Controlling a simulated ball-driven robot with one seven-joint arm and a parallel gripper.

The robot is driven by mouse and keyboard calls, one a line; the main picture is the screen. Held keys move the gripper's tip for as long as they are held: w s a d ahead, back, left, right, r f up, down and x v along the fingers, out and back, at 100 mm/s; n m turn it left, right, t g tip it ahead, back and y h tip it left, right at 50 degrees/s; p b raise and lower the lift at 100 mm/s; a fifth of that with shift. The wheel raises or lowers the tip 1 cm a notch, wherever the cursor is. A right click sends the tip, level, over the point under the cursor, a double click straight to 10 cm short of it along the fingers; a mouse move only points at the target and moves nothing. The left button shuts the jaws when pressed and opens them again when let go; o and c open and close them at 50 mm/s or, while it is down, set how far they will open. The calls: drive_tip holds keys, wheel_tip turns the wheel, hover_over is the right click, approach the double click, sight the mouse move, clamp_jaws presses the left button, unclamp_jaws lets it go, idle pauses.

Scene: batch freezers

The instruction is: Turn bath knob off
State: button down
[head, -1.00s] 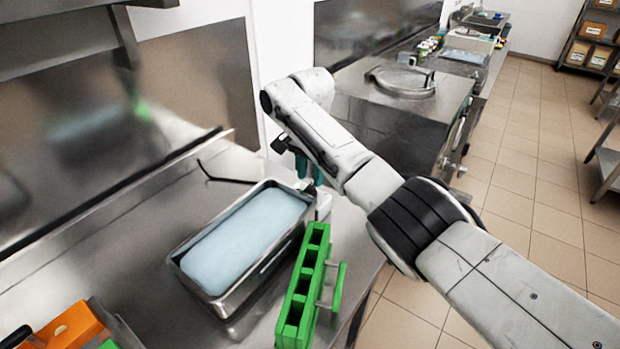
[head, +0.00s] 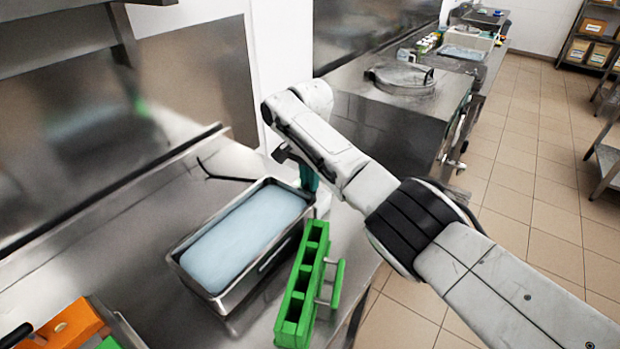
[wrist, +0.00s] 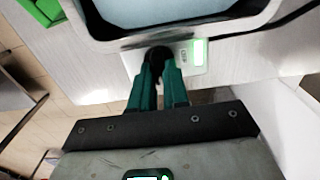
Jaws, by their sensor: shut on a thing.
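The bath is a steel tub (head: 222,296) of pale blue liquid on the steel counter; its rim also shows at the top of the wrist view (wrist: 110,42). A small light control panel (wrist: 186,72) with a lit green display (wrist: 198,52) sits at the bath's end. The dark round bath knob (wrist: 158,54) is on this panel. My gripper (wrist: 158,72) has teal fingers shut on the knob, covering part of it. In the head view my gripper (head: 309,178) is at the bath's far right end, partly behind my arm, and the knob is hidden.
A green slotted rack (head: 303,290) with a handle stands right of the bath, near the counter's edge. An orange block (head: 70,328) is at lower left. A thin black rod (head: 222,178) lies behind the bath. A lidded steel machine (head: 400,100) stands beyond my arm.

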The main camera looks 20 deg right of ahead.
drive_tip(key=shift+n, duration=0.3)
drive_tip(key=n, duration=0.3)
drive_tip(key=shift+n+b, duration=0.3)
drive_tip(key=n, duration=0.4)
drive_tip(key=shift+w+a+n, duration=0.1)
drive_tip(key=shift+a+n, duration=0.05)
drive_tip(key=shift+n, duration=0.15)
drive_tip(key=n, duration=0.4)
drive_tip(key=shift+r+n+b, duration=0.1)
drive_tip(key=shift+n+b, duration=0.2)
drive_tip(key=shift+b, duration=0.1)
drive_tip(key=shift+a+n, duration=0.15)
drive_tip(key=shift+n, duration=2.05)
drive_tip(key=c, duration=1.1)
unclamp_jaws()
